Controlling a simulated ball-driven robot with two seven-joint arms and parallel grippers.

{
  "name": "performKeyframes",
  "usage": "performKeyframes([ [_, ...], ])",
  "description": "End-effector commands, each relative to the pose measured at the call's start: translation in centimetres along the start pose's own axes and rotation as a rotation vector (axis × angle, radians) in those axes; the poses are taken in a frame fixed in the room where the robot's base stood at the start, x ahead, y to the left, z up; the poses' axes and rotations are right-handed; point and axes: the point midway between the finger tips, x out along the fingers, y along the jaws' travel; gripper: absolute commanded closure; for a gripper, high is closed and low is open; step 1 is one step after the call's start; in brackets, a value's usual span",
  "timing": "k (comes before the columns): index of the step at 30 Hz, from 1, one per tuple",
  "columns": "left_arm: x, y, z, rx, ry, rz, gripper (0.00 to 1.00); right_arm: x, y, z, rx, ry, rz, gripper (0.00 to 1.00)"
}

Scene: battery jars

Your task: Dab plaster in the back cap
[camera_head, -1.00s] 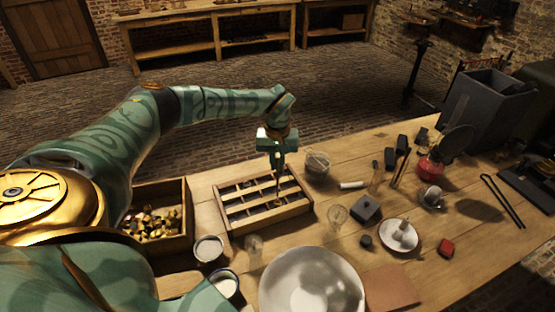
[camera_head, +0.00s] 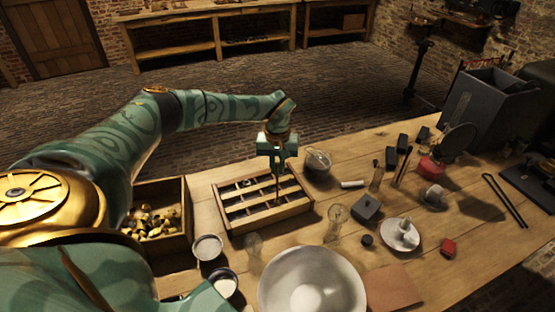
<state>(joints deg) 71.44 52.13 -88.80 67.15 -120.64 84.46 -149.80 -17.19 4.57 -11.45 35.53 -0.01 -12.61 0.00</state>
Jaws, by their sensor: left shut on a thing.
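My left gripper (camera_head: 277,158) is above the slotted wooden rack (camera_head: 238,226) near the middle of the table. It is shut on a thin dark upright tool (camera_head: 277,188), whose lower end reaches down into the right part of the rack. Whether the tip touches anything there is too small to tell. The rack has dark slots with small pale pieces in them; I cannot make out which is the back cap. Two small pots with pale contents stand in front, one (camera_head: 208,247) by the rack and one (camera_head: 224,284) nearer. My right gripper is out of view.
A wooden box of brass pieces (camera_head: 183,183) stands left of the rack. A large white bowl (camera_head: 290,262) is in front, with clear glass jars (camera_head: 254,245) close by.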

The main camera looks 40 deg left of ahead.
Motion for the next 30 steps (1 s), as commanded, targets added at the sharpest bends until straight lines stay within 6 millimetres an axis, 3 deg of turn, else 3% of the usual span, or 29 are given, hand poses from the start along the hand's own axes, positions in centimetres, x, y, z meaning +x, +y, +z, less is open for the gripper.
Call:
performKeyframes([
  [30, 0.52, 0.01, 0.01, 0.000, 0.000, 0.000, 1.00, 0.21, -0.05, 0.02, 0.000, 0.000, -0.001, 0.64],
])
